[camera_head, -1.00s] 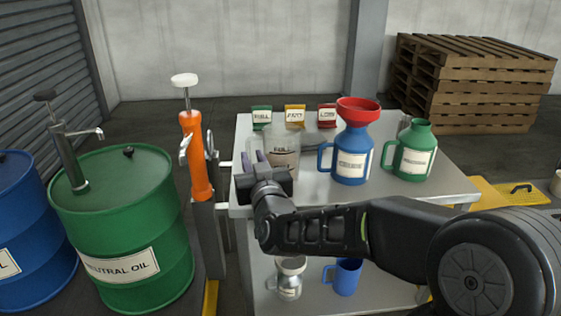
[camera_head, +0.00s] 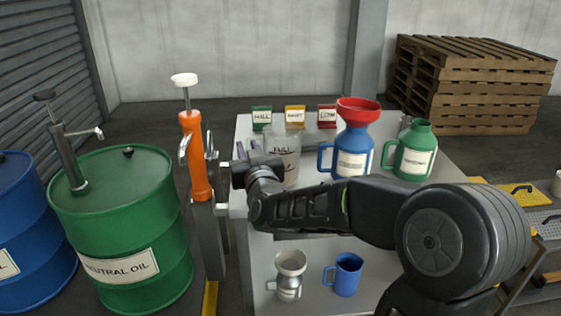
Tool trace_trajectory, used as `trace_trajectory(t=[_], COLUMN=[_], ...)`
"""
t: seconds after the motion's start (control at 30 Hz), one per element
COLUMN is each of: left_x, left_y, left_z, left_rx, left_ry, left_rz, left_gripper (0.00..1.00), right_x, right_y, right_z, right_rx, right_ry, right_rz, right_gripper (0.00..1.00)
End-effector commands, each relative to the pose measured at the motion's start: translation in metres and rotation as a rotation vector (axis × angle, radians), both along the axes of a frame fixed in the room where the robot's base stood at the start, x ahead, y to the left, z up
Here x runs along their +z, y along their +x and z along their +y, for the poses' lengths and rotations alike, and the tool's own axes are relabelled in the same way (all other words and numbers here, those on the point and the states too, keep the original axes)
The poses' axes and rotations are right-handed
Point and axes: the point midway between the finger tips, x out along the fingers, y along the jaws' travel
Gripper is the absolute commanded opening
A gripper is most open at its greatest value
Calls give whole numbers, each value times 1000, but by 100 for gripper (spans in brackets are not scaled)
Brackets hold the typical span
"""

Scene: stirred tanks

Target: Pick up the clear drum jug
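The clear drum jug (camera_head: 284,150) is a see-through jug with dark lettering, standing upright on the table top (camera_head: 448,182), left of a blue jug. My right gripper (camera_head: 248,148) is at the jug's left side, its two fingers pointing away from me with a gap between them. The gripper body and wrist hide part of the jug's lower left. I cannot tell whether the jug's handle lies between the fingers. My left gripper is not in view.
The blue jug (camera_head: 350,150) with a red funnel (camera_head: 359,110) and a green jug (camera_head: 414,152) stand to the right. Small coloured signs (camera_head: 295,116) stand behind. An orange pump (camera_head: 195,155) is close on the left, beside a green drum (camera_head: 120,225).

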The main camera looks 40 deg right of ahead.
Motion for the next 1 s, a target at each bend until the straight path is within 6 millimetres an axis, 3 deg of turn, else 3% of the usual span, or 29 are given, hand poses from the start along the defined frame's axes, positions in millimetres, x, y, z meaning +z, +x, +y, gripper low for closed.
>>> trace_trajectory(t=[0.2, 0.47, 1.0], left_x=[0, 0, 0], left_y=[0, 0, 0], left_z=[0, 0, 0], left_rx=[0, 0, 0], left_ry=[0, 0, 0], left_rz=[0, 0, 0], left_gripper=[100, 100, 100], right_x=[0, 0, 0], right_y=[0, 0, 0], right_z=[0, 0, 0], right_rx=[0, 0, 0], right_ry=[0, 0, 0], right_rz=[0, 0, 0], right_gripper=[21, 0, 0])
